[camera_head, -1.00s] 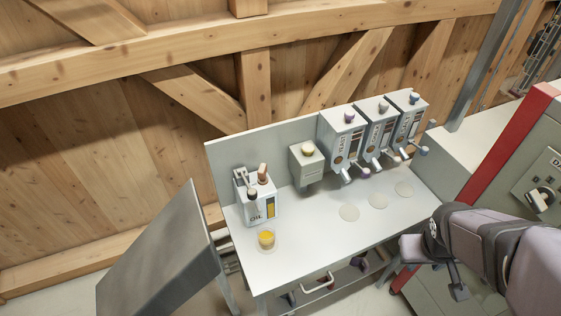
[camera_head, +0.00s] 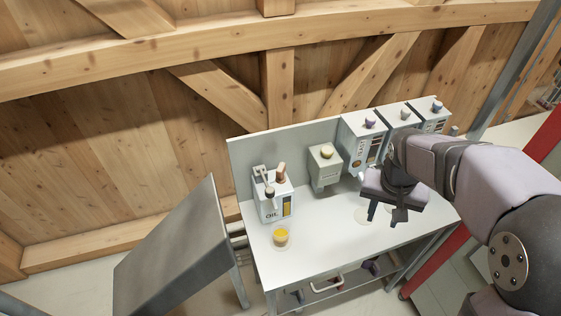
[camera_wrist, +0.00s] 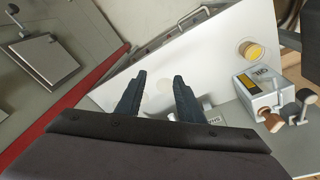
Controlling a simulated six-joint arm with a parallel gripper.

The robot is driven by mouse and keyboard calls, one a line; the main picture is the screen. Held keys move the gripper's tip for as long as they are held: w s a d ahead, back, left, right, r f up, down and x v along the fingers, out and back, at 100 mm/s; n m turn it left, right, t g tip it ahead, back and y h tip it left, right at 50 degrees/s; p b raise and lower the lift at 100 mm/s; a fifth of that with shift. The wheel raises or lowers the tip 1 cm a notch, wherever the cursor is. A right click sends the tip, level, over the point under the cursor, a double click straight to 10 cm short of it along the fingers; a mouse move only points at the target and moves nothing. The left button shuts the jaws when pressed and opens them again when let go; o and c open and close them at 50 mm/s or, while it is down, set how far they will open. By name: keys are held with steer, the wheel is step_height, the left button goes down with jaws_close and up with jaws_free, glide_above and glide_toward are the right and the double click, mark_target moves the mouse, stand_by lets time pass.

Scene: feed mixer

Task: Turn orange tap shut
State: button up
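The oil dispenser (camera_head: 268,206) is a white box with a yellow gauge, on the left of the table. An orange-brown knob (camera_head: 281,171), which looks like the orange tap, stands on its top beside a grey lever. The knob also shows in the wrist view (camera_wrist: 273,123), at the right. A cup of yellow oil (camera_head: 281,237) stands in front of the dispenser; it shows in the wrist view too (camera_wrist: 252,50). My gripper (camera_head: 385,213) is open and empty above the right half of the table, well to the right of the dispenser and touching nothing.
A small grey box with a cream knob (camera_head: 326,153) and several taller dispensers (camera_head: 362,140) line the table's back, partly behind my arm. The white table top (camera_head: 318,228) is clear between cup and gripper. A grey slanted panel (camera_head: 185,250) stands at the left.

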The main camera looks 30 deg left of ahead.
steer(key=w+a+r+t+p, duration=0.1)
steer(key=w+a, duration=0.2)
steer(key=a, duration=0.5)
steer(key=w+a+r, duration=0.1)
steer(key=w+a, duration=0.1)
steer(key=a, duration=0.6)
steer(key=t+y, duration=0.1)
steer(key=t, duration=0.1)
glide_toward(281, 166)
steer(key=shift+n, duration=0.3)
steer(key=shift+p+x, duration=2.2)
steer(key=shift+x, duration=1.9)
jaws_close()
